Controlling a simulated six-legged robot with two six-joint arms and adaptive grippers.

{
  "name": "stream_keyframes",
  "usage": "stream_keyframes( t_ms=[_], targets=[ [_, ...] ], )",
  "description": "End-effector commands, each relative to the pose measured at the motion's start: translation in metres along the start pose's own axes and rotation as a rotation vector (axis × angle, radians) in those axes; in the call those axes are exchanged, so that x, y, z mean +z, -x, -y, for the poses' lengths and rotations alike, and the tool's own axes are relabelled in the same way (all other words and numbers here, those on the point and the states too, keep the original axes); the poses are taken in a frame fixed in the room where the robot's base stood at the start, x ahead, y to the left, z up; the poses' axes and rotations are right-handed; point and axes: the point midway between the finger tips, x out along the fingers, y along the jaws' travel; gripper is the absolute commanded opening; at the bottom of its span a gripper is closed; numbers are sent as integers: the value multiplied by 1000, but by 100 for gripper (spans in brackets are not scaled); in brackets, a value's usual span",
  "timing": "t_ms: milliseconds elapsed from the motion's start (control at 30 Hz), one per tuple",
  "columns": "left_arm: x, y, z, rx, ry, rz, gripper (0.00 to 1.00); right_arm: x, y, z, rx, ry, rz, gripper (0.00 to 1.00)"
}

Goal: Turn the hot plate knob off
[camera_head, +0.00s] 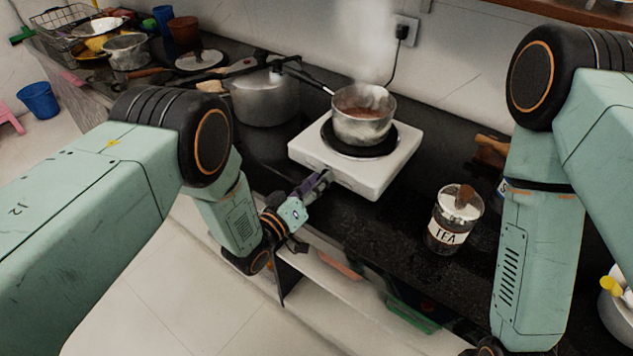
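The hot plate (372,183) is a white square unit with a round black burner, standing on the dark counter. A steaming metal pot (362,128) with brown liquid sits on the burner, its handle pointing up and left. My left gripper (321,180) is at the front left edge of the hot plate, its fingertips close to or touching the front face. I cannot see the knob; the gripper may cover it. The fingers are small and dark here, and I cannot tell whether they are open or shut. My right gripper is out of view below the picture.
A glass tea jar (452,222) stands on the counter right of the hot plate. A lidded pressure cooker (265,97) stands to its left. A black plug (402,33) and cord are on the wall behind. The dark counter (400,215) between hot plate and jar is clear.

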Motion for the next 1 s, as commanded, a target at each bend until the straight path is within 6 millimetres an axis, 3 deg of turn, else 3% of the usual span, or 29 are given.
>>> stream_keyframes(
  t_ms=[200, 567, 767, 1000],
  targets=[
    [0, 0, 0, 0, -1, 0, 54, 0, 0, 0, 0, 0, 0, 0],
    [0, 3, 0, -1, 0, 1, 55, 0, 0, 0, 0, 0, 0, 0],
    [0, 30, 1, -5, 1, 2, 55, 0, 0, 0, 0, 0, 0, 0],
    [0, 80, 2, -6, 1, 1, 55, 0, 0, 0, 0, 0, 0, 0]
  ],
)
